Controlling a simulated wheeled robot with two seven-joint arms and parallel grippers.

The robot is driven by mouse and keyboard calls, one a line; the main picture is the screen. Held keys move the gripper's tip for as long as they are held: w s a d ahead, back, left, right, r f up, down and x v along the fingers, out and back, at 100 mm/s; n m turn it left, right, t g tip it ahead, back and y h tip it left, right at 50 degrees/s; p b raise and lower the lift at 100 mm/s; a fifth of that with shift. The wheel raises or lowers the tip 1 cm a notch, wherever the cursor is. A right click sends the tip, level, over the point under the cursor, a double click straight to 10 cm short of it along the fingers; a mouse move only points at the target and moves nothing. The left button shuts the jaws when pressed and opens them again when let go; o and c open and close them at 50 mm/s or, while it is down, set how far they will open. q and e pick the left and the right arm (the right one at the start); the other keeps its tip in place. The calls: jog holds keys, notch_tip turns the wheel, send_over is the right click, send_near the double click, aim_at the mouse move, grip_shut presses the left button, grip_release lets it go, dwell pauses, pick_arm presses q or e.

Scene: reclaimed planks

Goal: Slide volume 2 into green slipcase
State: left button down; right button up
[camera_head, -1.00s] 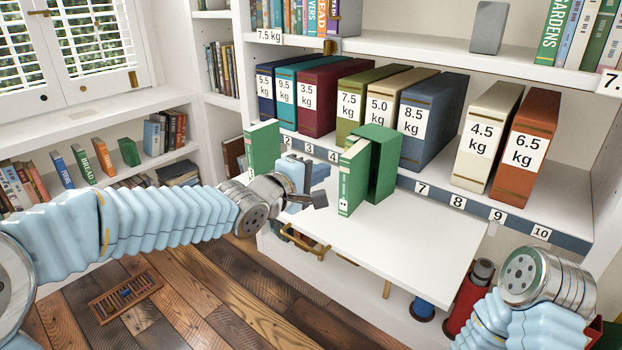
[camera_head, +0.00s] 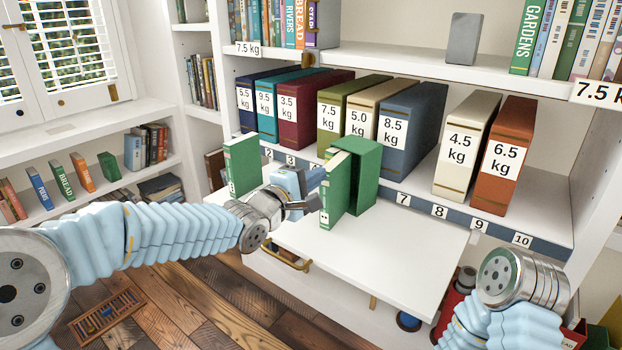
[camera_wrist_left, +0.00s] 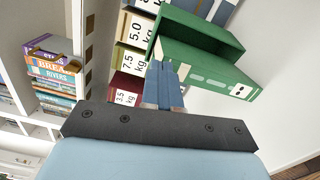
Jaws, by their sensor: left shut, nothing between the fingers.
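The green slipcase (camera_head: 368,180) stands upright on the white pull-out surface. A green volume (camera_head: 336,190) with small dark marks low on its spine stands partly inside it, its spine end sticking out towards me. I take it as volume 2, though its number is too small to read. The wrist view also shows the slipcase (camera_wrist_left: 200,30) and the protruding volume (camera_wrist_left: 205,72). My left gripper (camera_head: 312,205) is shut and empty, just left of the spine, its fingers (camera_wrist_left: 163,78) close to it; I cannot tell whether they touch. My right gripper is out of view.
Another green volume (camera_head: 242,166) stands left of my left gripper. Weight-labelled books, including a blue one (camera_head: 408,130), stand on the shelf behind. The pull-out surface (camera_head: 400,245) is clear in front and to the right.

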aim_at(335, 163)
pick_arm(q)
jog(key=shift+p+x, duration=1.1)
jog(key=shift+x, duration=2.9)
dwell(0.4)
